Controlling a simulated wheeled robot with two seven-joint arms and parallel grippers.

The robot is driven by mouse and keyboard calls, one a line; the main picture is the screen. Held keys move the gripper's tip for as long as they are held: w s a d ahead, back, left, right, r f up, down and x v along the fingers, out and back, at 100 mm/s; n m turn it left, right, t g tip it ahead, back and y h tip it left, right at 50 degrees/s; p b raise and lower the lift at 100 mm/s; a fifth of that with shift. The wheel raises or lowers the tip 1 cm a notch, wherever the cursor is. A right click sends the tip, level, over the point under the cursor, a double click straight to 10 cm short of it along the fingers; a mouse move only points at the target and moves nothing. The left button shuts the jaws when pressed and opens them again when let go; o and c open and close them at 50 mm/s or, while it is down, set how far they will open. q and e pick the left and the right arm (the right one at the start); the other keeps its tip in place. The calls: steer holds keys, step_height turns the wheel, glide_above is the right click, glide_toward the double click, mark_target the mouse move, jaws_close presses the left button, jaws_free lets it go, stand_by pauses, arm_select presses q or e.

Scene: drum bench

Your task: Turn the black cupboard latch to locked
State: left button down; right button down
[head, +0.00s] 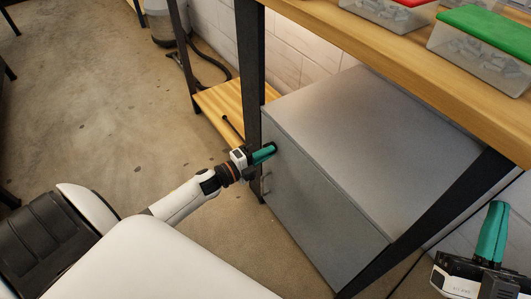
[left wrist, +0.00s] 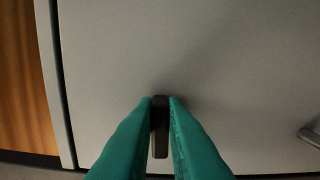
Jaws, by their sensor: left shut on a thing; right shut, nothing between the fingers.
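The black cupboard latch (left wrist: 160,128) sits between the green fingertips of my left gripper (left wrist: 161,102) in the left wrist view. It stands about upright in that picture, its length running up and down. The fingers are shut on it from both sides. In the head view my left gripper (head: 264,153) reaches the grey cupboard (head: 325,215) near the upper left edge of its door, and the fingers hide the latch there. My right gripper (head: 492,232) is shut and empty at the lower right, away from the cupboard.
A metal door handle (head: 266,183) is below my left gripper. The cupboard stands under a wooden bench (head: 420,50) with black legs (head: 250,70). Clear boxes with a green lid (head: 490,32) and a red lid are on the bench. A low wooden shelf (head: 222,108) is behind.

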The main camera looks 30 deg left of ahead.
arm_select(q)
steer(key=shift+f, duration=0.1)
stand_by(0.4)
steer(key=c, duration=1.5)
jaws_free()
arm_select(e)
steer(key=shift+r, duration=0.1)
